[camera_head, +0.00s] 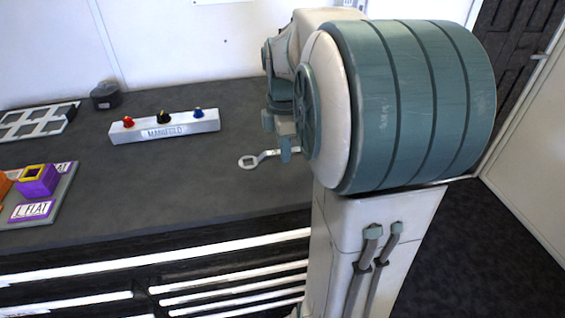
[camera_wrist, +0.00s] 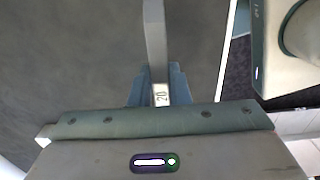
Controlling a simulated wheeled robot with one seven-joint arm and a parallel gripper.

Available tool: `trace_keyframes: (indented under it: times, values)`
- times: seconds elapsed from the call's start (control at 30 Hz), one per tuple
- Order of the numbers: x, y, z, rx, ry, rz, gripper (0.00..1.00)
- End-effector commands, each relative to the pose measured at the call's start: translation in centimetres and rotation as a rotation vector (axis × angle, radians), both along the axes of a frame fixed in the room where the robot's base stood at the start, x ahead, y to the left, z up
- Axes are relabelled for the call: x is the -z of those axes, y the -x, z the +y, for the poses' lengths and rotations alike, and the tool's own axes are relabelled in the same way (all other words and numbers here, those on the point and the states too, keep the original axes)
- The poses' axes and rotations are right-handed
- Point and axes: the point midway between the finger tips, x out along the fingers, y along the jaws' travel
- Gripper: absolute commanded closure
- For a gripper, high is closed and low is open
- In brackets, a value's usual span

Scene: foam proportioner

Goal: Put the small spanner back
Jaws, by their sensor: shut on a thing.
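The small spanner, silver with a ring-shaped end, shows in the head view (camera_head: 251,160) above the dark worktop. My gripper (camera_head: 288,150) is shut on its handle, and the ring end sticks out to the left. Part of my arm hides the rest of the handle. In the wrist view my gripper (camera_wrist: 157,90) has its teal fingers closed around the spanner (camera_wrist: 154,38). The number 20 shows on the part between the fingers. The spanner's far end runs out of the top of that view. I cannot tell its exact height over the worktop.
A white manifold block (camera_head: 165,127) with red, black and blue knobs stands on the worktop (camera_head: 190,190). To the left are a board (camera_head: 62,200) labelled L FLAT with a purple block (camera_head: 38,180), a grey slotted frame (camera_head: 38,121) and a dark round pot (camera_head: 105,97). The worktop's front middle is clear.

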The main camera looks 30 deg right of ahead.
Motion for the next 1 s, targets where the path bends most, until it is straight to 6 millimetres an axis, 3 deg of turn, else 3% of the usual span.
trace_keyframes:
  times: [0.4,0.77,0.8,0.83,0.87,1.0]
  values:
    - [4.5,0.0,0.0,0.001,0.000,0.000,1.00]
    - [4.9,0.0,0.0,0.000,0.001,-0.002,1.00]
    - [4.8,0.0,0.0,0.000,0.001,-0.002,0.76]
    - [4.8,0.0,0.0,0.000,0.001,-0.002,0.67]
    - [4.8,0.0,0.0,0.000,0.001,-0.002,0.62]
    - [4.8,0.0,0.0,0.000,0.001,-0.002,0.62]
